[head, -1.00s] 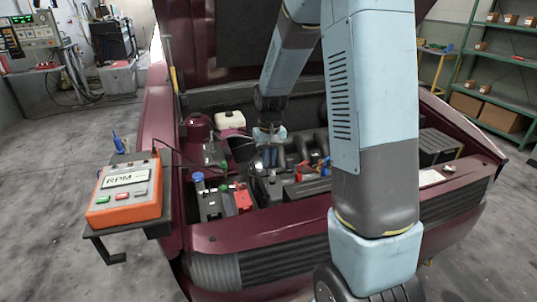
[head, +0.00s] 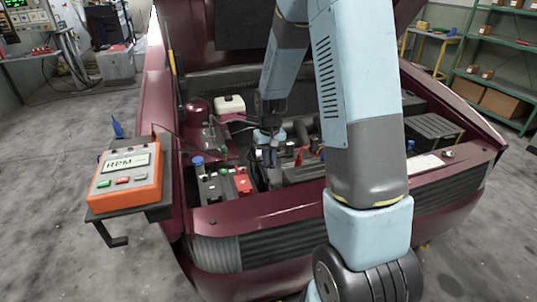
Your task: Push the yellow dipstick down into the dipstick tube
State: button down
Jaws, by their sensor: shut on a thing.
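My gripper (head: 270,152) is down inside the open engine bay of the dark red car, right of the battery. It is small in the head view, and its fingers are close together among the engine parts. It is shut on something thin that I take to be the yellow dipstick. The dipstick's handle and the mouth of the dipstick tube cannot be made out; the fingers and nearby engine parts hide them.
A battery with a red terminal cover (head: 243,183) and a blue-capped bottle (head: 198,163) are left of my gripper. A white reservoir (head: 230,105) stands behind. An orange RPM box (head: 125,175) sits on a side shelf. The raised hood is above.

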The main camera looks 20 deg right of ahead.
notch_tip(320, 180, down, 7)
dwell(0.9)
jog(key=shift+r, duration=0.1)
jog(key=c, duration=1.1)
grip_release()
notch_tip(320, 180, up, 13)
jog(key=shift+d+f, duration=0.1)
jog(key=shift+r, duration=0.45)
